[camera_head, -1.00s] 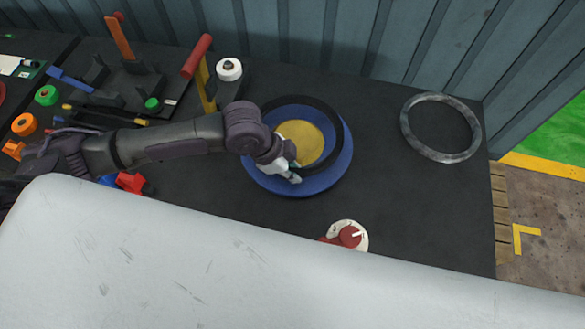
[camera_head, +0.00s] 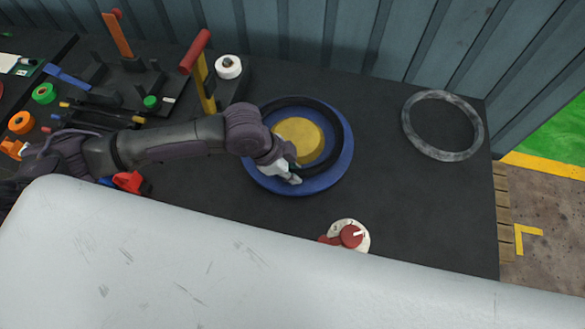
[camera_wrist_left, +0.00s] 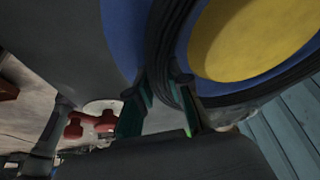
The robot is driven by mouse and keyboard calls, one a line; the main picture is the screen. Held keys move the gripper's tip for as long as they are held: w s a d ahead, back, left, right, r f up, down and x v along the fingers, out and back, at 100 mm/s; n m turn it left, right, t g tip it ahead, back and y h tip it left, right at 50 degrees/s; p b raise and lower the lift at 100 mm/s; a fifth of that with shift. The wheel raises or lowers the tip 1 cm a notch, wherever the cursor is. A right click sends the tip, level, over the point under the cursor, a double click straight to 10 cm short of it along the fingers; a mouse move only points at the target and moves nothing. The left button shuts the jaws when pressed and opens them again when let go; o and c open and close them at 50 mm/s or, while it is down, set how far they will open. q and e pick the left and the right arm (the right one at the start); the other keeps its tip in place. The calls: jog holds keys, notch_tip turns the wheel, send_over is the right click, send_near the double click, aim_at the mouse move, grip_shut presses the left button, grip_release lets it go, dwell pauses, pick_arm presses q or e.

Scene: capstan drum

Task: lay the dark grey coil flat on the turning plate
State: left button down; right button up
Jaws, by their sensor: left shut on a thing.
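The dark grey coil (camera_head: 337,127) is a ring around the yellow hub (camera_head: 300,137) of the blue turning plate (camera_head: 347,160). My left gripper (camera_head: 293,178) is at the plate's near side, shut on the coil's near edge. In the left wrist view the fingers (camera_wrist_left: 160,105) grip the coil (camera_wrist_left: 180,45), with the yellow hub (camera_wrist_left: 245,35) inside it and the blue plate (camera_wrist_left: 122,30) beyond. The coil appears over the plate; I cannot tell whether it touches all round. Part of its left side is hidden by my arm. My right gripper is not in view.
A lighter grey ring (camera_head: 443,155) lies on the black table at the right. A red knob on a white dial (camera_head: 351,236) is at the near edge. A red-handled yellow lever (camera_head: 200,70) and a white roll (camera_head: 228,67) stand at back left.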

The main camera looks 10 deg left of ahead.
pick_arm(q)
jog(key=shift+d, duration=0.1)
jog(key=c, duration=1)
grip_release()
jog(key=shift+s+f, duration=0.15)
jog(key=shift+f, duration=0.1)
jog(key=v, duration=1.2)
